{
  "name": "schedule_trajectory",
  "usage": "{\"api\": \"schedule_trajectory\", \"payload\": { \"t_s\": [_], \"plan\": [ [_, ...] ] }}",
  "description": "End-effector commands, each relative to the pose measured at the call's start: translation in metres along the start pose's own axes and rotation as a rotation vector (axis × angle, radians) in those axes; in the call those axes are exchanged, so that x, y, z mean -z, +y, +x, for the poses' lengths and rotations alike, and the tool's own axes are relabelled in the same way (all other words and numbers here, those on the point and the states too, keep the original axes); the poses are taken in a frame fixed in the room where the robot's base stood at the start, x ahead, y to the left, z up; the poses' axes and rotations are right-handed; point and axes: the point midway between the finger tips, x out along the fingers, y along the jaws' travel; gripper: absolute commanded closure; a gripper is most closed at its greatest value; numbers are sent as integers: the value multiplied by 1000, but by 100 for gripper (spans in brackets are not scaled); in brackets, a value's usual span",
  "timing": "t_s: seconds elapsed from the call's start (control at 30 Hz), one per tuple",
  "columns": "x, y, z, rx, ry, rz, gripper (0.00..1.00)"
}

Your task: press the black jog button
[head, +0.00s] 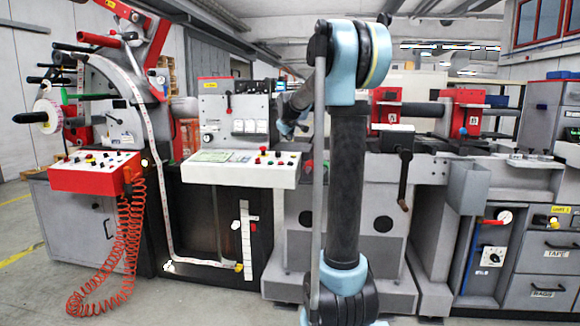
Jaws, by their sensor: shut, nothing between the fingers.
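A light-coloured control console (240,174) stands left of my arm, with a red mushroom button (263,150), a small screen and several small buttons near its right end. A red console (95,178) with a white top and several small coloured buttons is at the far left. Small dark buttons show on both, but they are too small to tell which is the black jog button. My arm rises in the foreground and bends back at the top, its far links left of the upright. My gripper is not visible; my own arm may hide it.
A coiled orange hose (128,235) hangs from the red console to the floor. A grey box with dials (235,110) stands behind the light console. A black crank handle (404,175) juts out right of my arm. Grey drawers (545,270) are at far right. Open floor lies front left.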

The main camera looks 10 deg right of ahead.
Motion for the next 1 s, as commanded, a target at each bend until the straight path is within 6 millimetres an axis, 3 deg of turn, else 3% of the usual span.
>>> {"api": "schedule_trajectory", "payload": {
  "t_s": [0.7, 1.0],
  "plan": [
    [-37, -37, 51, 0, 0, 1, 100],
    [-44, -44, 60, 0, 0, 1, 100]
  ]
}}
